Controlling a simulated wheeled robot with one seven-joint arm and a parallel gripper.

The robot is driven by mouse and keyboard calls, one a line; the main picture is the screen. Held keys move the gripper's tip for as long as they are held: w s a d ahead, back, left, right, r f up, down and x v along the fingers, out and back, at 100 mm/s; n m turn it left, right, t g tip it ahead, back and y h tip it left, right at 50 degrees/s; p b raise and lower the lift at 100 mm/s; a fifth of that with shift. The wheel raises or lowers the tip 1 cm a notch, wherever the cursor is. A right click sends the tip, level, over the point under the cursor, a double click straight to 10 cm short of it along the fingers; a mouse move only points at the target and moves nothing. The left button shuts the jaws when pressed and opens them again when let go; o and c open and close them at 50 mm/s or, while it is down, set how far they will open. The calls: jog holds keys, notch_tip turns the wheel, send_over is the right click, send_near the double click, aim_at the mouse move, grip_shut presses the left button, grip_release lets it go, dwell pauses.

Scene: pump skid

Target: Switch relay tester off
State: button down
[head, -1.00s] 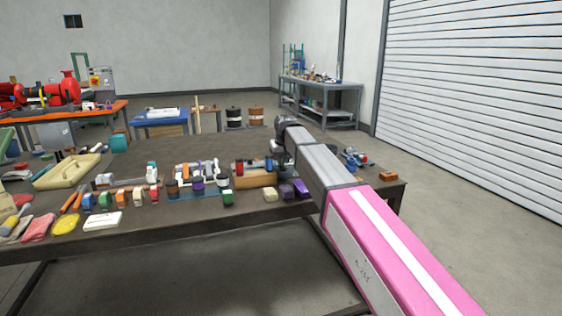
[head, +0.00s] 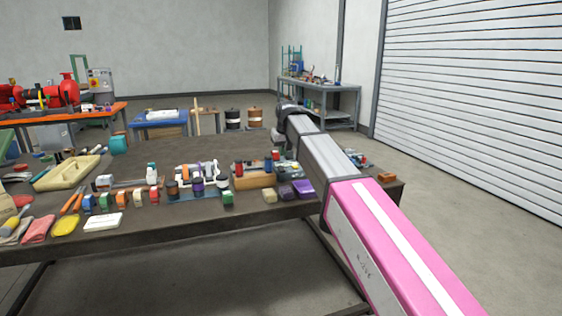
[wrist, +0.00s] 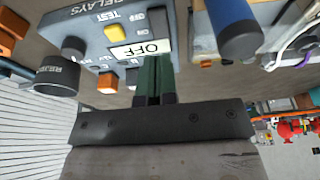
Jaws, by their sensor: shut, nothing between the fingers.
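The relay tester (wrist: 90,20) is a blue-grey box at the upper left of the wrist view, lettered RELAYS and TEST. On its face are a white OFF plate (wrist: 140,48), a yellow button, an orange button, dark knobs and smaller ON/OFF lettering above the plate. My gripper (wrist: 153,62) has its green fingers shut together and empty, their tips over the tester face at the lower edge of the OFF plate. I cannot tell whether they touch it. In the head view my arm reaches over the right end of the workbench; its fingers are not clear there.
The workbench (head: 130,232) carries several small coloured blocks, bottles and a yellow tray (head: 68,172) to the left. A blue cylinder (wrist: 238,35) stands close right of my fingers in the wrist view. Open floor lies right of the bench.

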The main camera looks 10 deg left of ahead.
jog(key=s+v, duration=0.1)
jog(key=v, duration=0.6)
jog(key=shift+d, duration=0.3)
jog(key=shift+r, duration=0.15)
jog(key=shift+s, duration=0.1)
